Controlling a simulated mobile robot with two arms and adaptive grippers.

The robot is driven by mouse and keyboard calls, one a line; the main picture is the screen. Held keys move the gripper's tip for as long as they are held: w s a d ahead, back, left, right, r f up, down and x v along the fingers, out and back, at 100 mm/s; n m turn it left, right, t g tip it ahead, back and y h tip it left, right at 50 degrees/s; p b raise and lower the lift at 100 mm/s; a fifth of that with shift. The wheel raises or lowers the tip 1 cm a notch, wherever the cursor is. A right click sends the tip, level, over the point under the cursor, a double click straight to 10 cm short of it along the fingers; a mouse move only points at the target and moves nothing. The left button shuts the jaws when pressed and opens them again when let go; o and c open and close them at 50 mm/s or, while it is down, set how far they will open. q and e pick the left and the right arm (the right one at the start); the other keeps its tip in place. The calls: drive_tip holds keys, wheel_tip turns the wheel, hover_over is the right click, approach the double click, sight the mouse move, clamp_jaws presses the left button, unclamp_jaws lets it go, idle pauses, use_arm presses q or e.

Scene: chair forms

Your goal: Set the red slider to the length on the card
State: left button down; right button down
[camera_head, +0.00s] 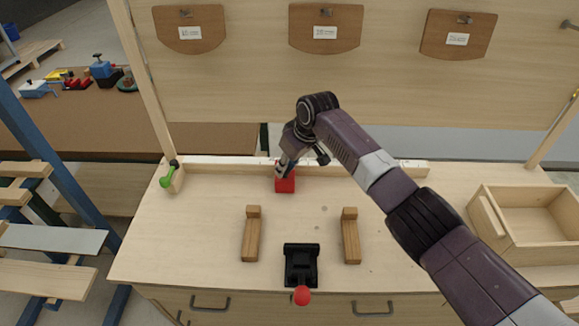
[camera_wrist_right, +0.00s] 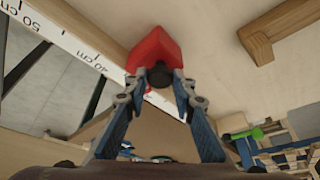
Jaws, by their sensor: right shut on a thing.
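The red slider (camera_head: 285,184) sits on the pale ruled rail (camera_head: 225,163) along the back of the workbench, left of the rail's middle. My right gripper (camera_head: 283,167) is over the slider. In the right wrist view its fingers (camera_wrist_right: 159,84) are shut on the black knob of the red slider (camera_wrist_right: 153,49). The rail (camera_wrist_right: 78,47) there shows marks reading 50 cm and 40 cm, with the slider just past the 40 cm mark; its exact reading is partly hidden. White cards (camera_head: 325,33) on the hanging boards are too small to read. My left gripper is out of view.
Two wooden blocks (camera_head: 251,235) (camera_head: 350,237) stand on the bench, with a black device (camera_head: 301,265) with a red knob between them. A green-handled clamp (camera_head: 168,177) is at the left end. An open wooden box (camera_head: 535,221) is at the right.

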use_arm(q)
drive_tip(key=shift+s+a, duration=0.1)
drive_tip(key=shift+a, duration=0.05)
use_arm(e)
drive_tip(key=shift+s+a, duration=0.1)
drive_tip(key=shift+a, duration=0.15)
drive_tip(key=c, duration=1.7)
unclamp_jaws()
drive_tip(key=shift+a, duration=0.15)
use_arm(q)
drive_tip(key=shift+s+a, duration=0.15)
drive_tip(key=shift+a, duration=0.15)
use_arm(e)
drive_tip(key=shift+o, duration=0.4)
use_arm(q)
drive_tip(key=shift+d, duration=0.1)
use_arm(e)
drive_tip(key=v, duration=1.2)
